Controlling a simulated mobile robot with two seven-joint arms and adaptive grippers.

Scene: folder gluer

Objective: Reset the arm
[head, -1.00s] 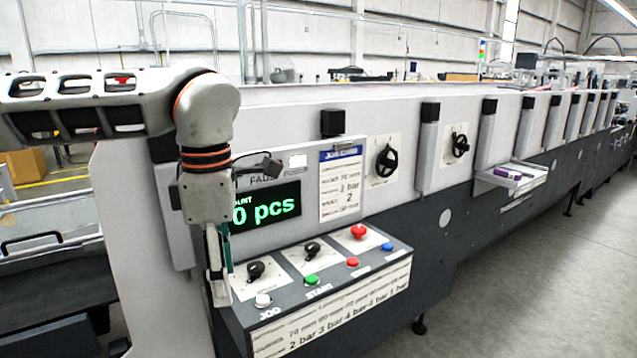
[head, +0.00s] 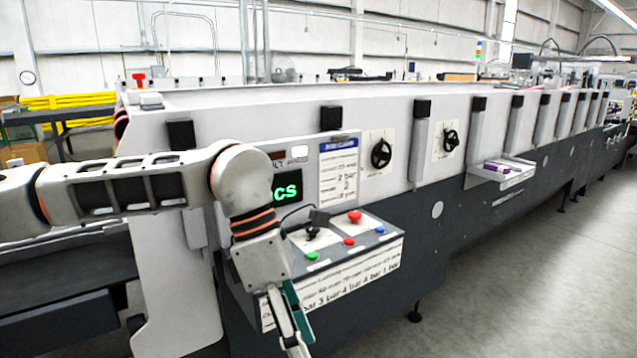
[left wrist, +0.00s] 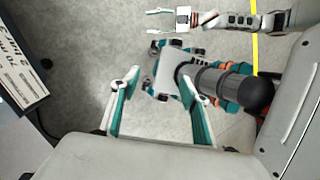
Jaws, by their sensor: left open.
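My left gripper (head: 290,322) hangs in front of the left end of the sloped control box (head: 335,285), pointing down and tilted to the lower right. It is seen almost edge-on. In the left wrist view its two teal-and-white fingers (left wrist: 158,85) stand wide apart, with nothing between them. My left arm comes in from the left and hides part of the green display (head: 288,187). My right gripper (left wrist: 163,21) shows at the top of the left wrist view over the floor, its fingers apart and empty.
The control box carries a red mushroom button (head: 355,216), a green button (head: 312,256), a blue button (head: 380,230) and a dark knob (head: 312,234). A job card (head: 339,172) is above it. A side tray (head: 505,171) holds purple items. Floor at right (head: 520,270) is clear.

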